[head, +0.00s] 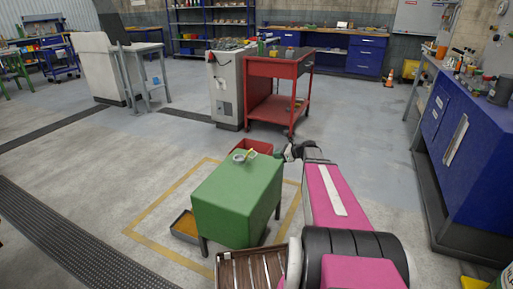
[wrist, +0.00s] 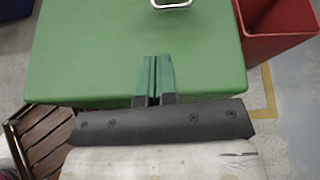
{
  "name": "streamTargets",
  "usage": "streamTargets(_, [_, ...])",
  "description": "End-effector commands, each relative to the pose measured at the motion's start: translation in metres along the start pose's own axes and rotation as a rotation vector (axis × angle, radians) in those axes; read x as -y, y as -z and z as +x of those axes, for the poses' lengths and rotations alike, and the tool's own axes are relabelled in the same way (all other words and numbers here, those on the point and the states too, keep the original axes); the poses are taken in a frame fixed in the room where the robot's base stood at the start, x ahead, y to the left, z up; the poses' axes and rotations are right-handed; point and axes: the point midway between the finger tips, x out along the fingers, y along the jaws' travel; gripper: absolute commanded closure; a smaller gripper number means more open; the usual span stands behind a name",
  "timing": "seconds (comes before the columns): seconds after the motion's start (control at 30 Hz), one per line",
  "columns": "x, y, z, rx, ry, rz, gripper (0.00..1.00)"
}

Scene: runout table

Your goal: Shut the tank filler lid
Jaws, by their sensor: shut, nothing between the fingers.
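The tank is a green box (head: 232,205) on short legs, standing on the floor inside a yellow outline. On its top is a small grey ring-shaped filler (head: 238,157) with a yellow part (head: 250,154) beside it; the lid's angle is too small to tell. In the wrist view, the silvery rim of the filler (wrist: 172,4) is cut off by the top edge, with the green tank top (wrist: 90,50) below it. My gripper (wrist: 153,62) is shut and empty, its green fingers together over the tank top, short of the filler. In the head view my gripper (head: 288,153) shows dark, right of the tank.
A red bin (head: 259,145) stands behind the tank; it also shows in the wrist view (wrist: 280,42). A shallow tray (head: 185,228) lies at left. A brown slatted crate (head: 230,272) is in front. A red cart (head: 272,68) and blue cabinets (head: 470,150) stand farther off. Floor left is clear.

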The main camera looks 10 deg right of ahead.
Motion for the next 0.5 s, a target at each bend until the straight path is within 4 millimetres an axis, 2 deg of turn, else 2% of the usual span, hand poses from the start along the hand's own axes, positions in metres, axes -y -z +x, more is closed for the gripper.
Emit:
streamTargets(0.1, [0.011, -0.002, -0.004, 0.037, 0.019, 0.063, 1.0])
streamTargets(0.23, [0.013, -0.003, 0.003, 0.043, 0.02, 0.075, 1.0])
streamTargets(0.37, [0.013, -0.003, 0.021, 0.042, 0.019, 0.073, 1.0])
streamTargets(0.5, [0.014, -0.004, 0.048, 0.041, 0.019, 0.072, 1.0])
